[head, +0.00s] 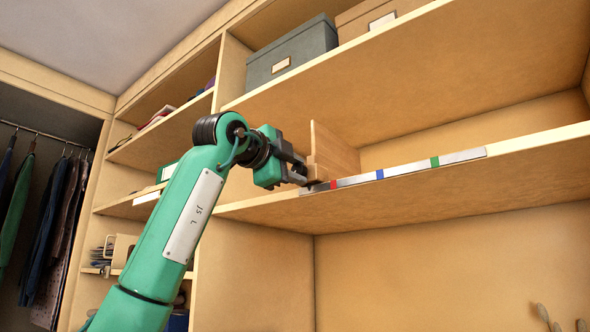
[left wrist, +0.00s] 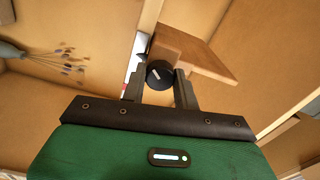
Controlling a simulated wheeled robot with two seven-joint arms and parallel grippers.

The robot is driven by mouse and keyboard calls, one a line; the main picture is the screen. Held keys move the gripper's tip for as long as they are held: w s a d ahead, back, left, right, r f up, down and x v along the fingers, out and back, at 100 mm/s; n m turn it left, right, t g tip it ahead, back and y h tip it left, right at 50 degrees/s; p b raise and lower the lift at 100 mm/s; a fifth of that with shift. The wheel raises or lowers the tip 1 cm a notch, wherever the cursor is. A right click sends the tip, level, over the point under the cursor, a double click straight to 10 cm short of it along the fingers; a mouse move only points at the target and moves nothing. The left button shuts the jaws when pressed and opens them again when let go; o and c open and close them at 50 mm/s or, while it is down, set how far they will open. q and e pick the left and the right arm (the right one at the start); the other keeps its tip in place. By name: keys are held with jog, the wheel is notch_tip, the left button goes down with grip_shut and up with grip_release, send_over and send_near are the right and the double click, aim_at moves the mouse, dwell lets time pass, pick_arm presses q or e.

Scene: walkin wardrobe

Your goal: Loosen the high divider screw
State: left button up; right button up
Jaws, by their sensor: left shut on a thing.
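The wooden divider (head: 336,150) stands upright on the high shelf in the head view, near the left end of a pale strip (head: 408,168) with red, blue and green marks. The divider also shows in the left wrist view (left wrist: 205,60). The screw's round black knob (left wrist: 159,75) has a small white mark and sits at the divider's foot. My left gripper (head: 303,178) is at the shelf's front edge, shut on the knob, with a finger on either side of it. The knob is mostly hidden by the gripper in the head view. My right gripper is not in view.
A grey box (head: 291,52) and a tan box (head: 372,17) stand on the shelf above. The shelf (head: 520,170) right of the divider is empty. Clothes (head: 50,215) hang at the far left. Dried stems (left wrist: 55,60) show in the left wrist view.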

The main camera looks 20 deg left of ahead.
pick_arm(q)
jog(key=o, duration=0.9)
jog(key=shift+c, duration=0.2)
jog(key=shift+o, duration=0.6)
jog(key=shift+a, duration=0.1)
jog(key=shift+s, duration=0.25)
jog(key=b+v, duration=0.4)
jog(key=v, duration=0.9)
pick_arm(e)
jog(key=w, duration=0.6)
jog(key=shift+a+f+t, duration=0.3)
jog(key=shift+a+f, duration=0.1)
pick_arm(q)
jog(key=shift+s+a, duration=0.1)
